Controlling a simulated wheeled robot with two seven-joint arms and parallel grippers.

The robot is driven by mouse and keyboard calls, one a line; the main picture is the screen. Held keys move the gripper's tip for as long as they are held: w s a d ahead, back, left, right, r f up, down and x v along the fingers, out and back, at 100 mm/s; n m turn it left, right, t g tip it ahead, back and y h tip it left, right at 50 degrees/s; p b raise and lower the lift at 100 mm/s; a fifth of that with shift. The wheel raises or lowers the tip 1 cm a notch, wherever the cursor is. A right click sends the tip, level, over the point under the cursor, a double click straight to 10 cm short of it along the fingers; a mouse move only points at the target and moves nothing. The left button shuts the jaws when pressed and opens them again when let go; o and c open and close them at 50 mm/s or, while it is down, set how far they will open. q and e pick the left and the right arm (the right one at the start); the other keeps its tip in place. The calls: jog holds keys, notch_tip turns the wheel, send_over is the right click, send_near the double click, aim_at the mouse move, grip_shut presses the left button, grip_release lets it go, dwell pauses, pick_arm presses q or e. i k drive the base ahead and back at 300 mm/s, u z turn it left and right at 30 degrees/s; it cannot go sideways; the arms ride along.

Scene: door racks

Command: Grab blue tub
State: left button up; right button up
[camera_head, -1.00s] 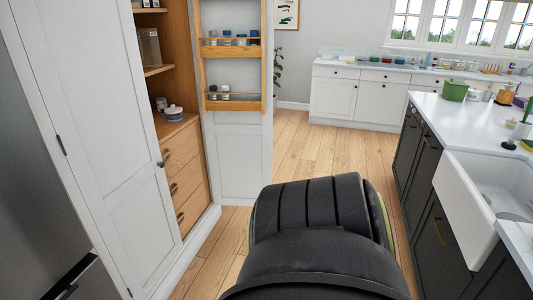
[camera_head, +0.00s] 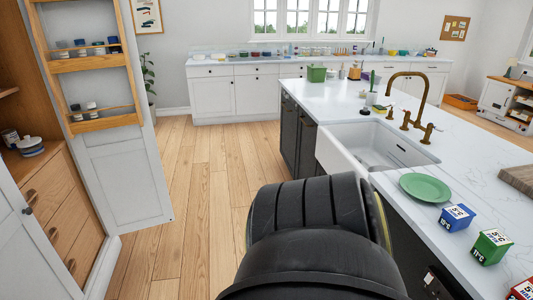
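A small blue tub (camera_head: 114,45) stands at the right end of the upper rack (camera_head: 92,63) on the open pantry door at the left. Two duller containers, a grey-blue one (camera_head: 80,47) and a paler one (camera_head: 98,47), stand beside it. Fine detail on them is too small to tell. Neither of my grippers shows in this view. Only a black arm link of mine fills the bottom middle.
The lower rack (camera_head: 105,122) holds small jars. A white-and-blue lidded pot (camera_head: 30,147) stands in the pantry. The island (camera_head: 455,155) at right carries a sink, a green plate (camera_head: 424,187) and a blue carton (camera_head: 455,217). Wood floor (camera_head: 200,190) is free between.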

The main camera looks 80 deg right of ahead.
aim_at(455, 218)
jog(key=z, duration=4.3)
